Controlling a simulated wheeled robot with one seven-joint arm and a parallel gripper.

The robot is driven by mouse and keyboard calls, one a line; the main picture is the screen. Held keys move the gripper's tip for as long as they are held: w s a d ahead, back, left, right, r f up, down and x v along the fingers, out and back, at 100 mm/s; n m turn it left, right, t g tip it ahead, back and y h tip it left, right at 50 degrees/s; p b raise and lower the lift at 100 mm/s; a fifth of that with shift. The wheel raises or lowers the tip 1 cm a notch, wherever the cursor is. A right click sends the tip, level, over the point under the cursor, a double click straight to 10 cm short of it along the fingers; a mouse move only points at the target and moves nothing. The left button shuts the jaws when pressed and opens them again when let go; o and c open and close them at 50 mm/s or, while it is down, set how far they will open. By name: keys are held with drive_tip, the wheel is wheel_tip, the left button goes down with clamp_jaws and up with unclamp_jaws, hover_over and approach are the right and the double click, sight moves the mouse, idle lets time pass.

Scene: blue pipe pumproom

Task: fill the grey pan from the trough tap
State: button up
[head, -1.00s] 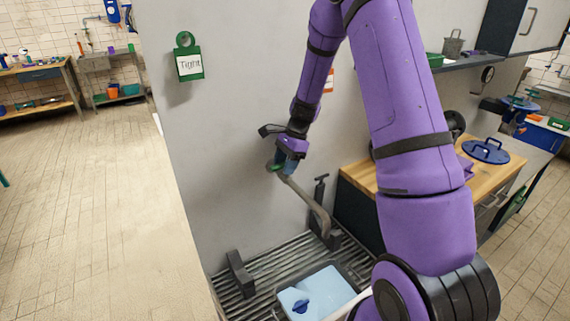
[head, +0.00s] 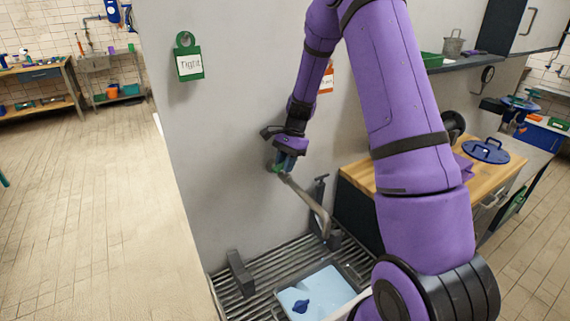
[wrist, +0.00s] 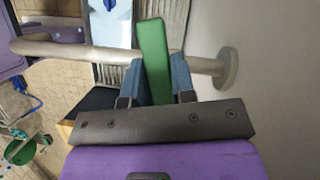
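The trough tap has a bent grey spout (head: 307,201) coming from the wall; its pipe also crosses the wrist view (wrist: 85,52). Its green lever (wrist: 154,60) stands between the blue fingers of my gripper (wrist: 162,82), which look closed on it with hardly any gap. In the head view my gripper (head: 284,163) is at the wall end of the spout. The grey pan (head: 347,272) sits on the slatted trough below, partly cut off by the frame and my arm. It shows a pale blue surface with a small dark blue object. I cannot make out a water stream.
The slatted trough top (head: 232,290) has a dark upright block (head: 240,272) at left. A wooden counter (head: 358,176) with a blue lid (head: 485,150) stands at right. A green tag (head: 188,60) hangs on the grey wall. The floor at left is clear.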

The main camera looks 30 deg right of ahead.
drive_tip(key=o, duration=0.4)
drive_tip(key=shift+r, duration=0.1)
drive_tip(key=v, duration=1)
drive_tip(key=shift+d+r, duration=0.15)
drive_tip(key=shift+r, duration=0.15)
